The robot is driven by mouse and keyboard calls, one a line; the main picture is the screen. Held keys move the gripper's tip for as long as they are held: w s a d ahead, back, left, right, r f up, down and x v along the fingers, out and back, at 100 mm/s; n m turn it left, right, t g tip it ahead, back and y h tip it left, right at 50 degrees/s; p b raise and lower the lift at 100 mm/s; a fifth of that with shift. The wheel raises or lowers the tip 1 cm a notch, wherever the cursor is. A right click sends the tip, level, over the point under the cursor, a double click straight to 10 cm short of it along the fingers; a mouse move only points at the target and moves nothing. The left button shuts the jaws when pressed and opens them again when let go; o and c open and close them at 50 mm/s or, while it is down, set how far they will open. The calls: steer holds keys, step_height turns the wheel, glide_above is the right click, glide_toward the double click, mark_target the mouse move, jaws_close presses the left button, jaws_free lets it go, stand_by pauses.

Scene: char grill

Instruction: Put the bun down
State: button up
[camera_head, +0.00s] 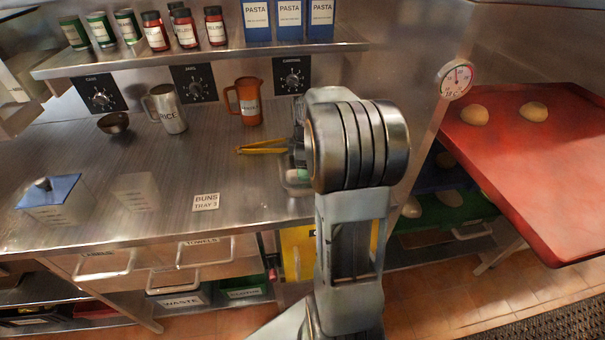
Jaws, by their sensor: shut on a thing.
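My arm fills the middle of the head view, and its round wrist joint covers most of my gripper. Only a dark sliver of my gripper (299,118) shows at the joint's left edge, above the steel counter (235,175). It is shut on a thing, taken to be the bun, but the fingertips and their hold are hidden. A small pale shape (298,177) shows just below, by a clear container; I cannot tell what it is. Two pale buns (474,115) (533,111) lie apart on the red tray (560,185) at the right. A "BUNS TRAY 3" card (206,202) lies on the counter.
Yellow tongs (262,148), an orange jug (248,100), a steel rice jug (166,108) and a dark bowl (114,122) stand left of my arm. A blue-lidded box (50,192) sits farther left. Lower trays (440,212) hold more buns. The counter's middle has free room.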

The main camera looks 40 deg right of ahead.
steer(key=shift+w+f, duration=0.3)
steer(key=shift+f, duration=0.05)
steer(key=f, duration=0.3)
steer(key=shift+w+a, duration=0.1)
steer(key=shift+w, duration=0.3)
steer(key=shift+f, duration=0.45)
steer(key=shift+f, duration=0.1)
steer(key=o, duration=0.6)
